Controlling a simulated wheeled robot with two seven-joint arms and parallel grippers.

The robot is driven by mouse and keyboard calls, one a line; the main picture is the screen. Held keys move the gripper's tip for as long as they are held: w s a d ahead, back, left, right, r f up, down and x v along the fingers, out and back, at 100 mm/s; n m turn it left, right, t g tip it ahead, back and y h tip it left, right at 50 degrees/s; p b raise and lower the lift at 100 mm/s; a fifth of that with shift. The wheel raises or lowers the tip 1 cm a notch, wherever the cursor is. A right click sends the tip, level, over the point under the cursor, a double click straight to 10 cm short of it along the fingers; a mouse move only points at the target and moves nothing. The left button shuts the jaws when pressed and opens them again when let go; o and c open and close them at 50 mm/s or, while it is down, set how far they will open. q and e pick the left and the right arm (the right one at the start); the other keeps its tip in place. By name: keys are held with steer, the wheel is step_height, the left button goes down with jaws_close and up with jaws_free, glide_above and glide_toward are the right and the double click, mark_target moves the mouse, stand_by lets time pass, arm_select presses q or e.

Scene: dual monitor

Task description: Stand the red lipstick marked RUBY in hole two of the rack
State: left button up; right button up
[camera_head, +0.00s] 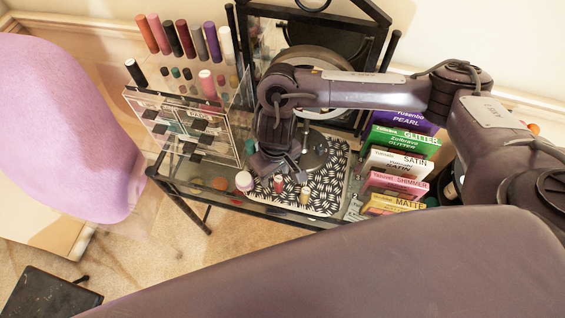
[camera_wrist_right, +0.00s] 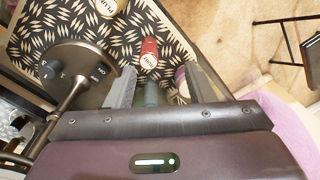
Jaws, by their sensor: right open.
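A short red lipstick (camera_head: 278,183) with a pale label stands on the black-and-white patterned tray (camera_head: 338,163). In the right wrist view the red lipstick (camera_wrist_right: 149,48) is just ahead of the fingers; its label is too small to read surely. My right gripper (camera_head: 279,167) is open, pointing down close to it. In the wrist view its fingers (camera_wrist_right: 160,74) are apart, with a blurred grey-green shape between them. A clear stand (camera_head: 243,107) at left carries several small lipsticks; I cannot make out hole numbers. My left gripper is not in view.
A pink-and-white pot (camera_head: 244,181) and a gold-coloured tube (camera_head: 304,193) flank the red lipstick closely. A round mirror (camera_wrist_right: 75,72) stands beside the gripper. Several labelled boxes (camera_head: 399,163) stand at right. A black-framed mirror (camera_head: 255,45) is behind.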

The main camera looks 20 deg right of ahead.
mark_target(278, 179)
steer(key=shift+d+r+h, duration=0.15)
steer(key=shift+d+h, duration=0.15)
steer(key=shift+d, duration=0.4)
steer(key=shift+s+f+b, duration=0.1)
steer(key=shift+f+b, duration=0.2)
steer(key=shift+f, duration=0.05)
step_height(278, 179, down, 3)
steer(key=shift+a+r+b, duration=0.1)
steer(key=shift+a+b, duration=0.05)
steer(key=shift+b, duration=0.5)
steer(key=f, duration=0.3)
steer(key=shift+w+f+b, duration=0.2)
steer(key=shift+w+b, duration=0.2)
steer(key=shift+f, duration=0.2)
steer(key=c, duration=0.6)
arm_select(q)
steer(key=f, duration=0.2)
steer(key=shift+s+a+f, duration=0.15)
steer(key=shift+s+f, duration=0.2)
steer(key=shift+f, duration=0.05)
arm_select(e)
steer(key=c, duration=0.5)
